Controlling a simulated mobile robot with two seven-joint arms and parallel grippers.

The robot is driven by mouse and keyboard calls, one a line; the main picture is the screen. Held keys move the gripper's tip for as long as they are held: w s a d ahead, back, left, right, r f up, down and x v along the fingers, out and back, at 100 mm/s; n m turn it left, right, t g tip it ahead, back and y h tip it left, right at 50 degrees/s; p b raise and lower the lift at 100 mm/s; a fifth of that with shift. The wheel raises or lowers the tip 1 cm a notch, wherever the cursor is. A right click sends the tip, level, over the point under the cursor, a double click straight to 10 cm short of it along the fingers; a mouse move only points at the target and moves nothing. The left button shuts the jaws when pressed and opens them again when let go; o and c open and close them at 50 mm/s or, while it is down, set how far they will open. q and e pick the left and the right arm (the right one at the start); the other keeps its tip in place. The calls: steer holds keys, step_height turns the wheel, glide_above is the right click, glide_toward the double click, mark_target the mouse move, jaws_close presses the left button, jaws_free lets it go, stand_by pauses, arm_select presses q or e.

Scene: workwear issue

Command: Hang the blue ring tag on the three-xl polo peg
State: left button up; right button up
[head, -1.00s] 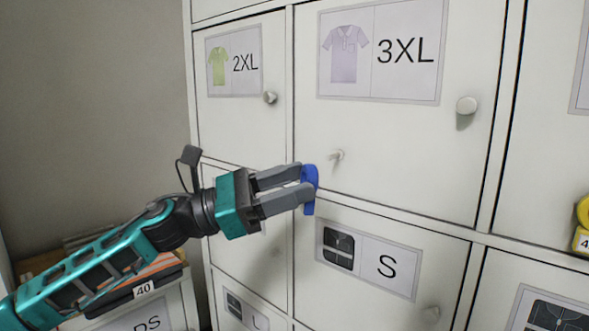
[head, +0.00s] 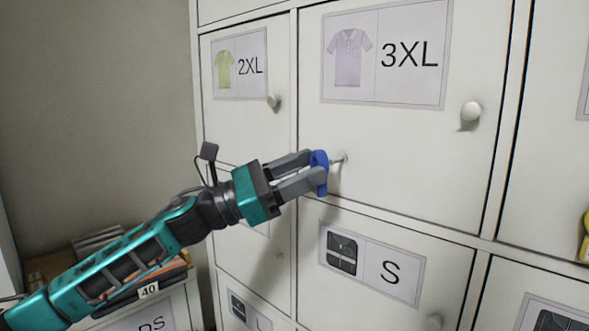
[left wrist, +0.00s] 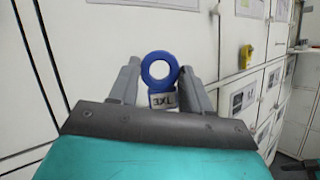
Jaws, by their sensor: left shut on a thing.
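The blue ring tag (head: 321,172) is held between the fingertips of my left gripper (head: 312,174), in front of the 3XL polo door (head: 420,150). In the left wrist view the ring (left wrist: 145,70) faces the camera above the fingers, and its white label (left wrist: 162,100) hangs below with letters upside down. The three-xl polo peg (head: 341,159) sticks out of the door just right of the ring. Its tip meets the tag's edge in the head view; I cannot tell whether it is inside the ring.
The 3XL door has a round knob (head: 471,111) up to the right. A 2XL door (head: 235,130) is to the left and an S door (head: 345,285) below. A shelf unit with dark and orange items (head: 125,290) stands at lower left.

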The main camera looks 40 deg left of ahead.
mark_target(335, 163)
arm_select(q)
steer(key=shift+w+p, duration=0.6)
steer(key=shift+w, duration=0.5)
steer(key=shift+c, duration=1)
steer(key=shift+w+r+p, duration=0.1)
steer(key=shift+w+p, duration=0.15)
steer(key=shift+p, duration=0.15)
steer(key=shift+c, duration=0.5)
steer(key=shift+w+d, duration=0.15)
steer(key=shift+w, duration=0.35)
steer(key=shift+w+f, duration=0.45)
steer(key=shift+w, duration=0.05)
arm_select(e)
steer(key=shift+s+d, duration=0.35)
steer(key=shift+d, duration=0.1)
arm_select(q)
steer(key=shift+b, duration=0.35)
arm_select(e)
steer(key=shift+a, duration=0.1)
arm_select(q)
steer(key=shift+w, duration=0.1)
arm_select(e)
steer(key=shift+w+r, duration=0.1)
steer(key=shift+r, duration=0.15)
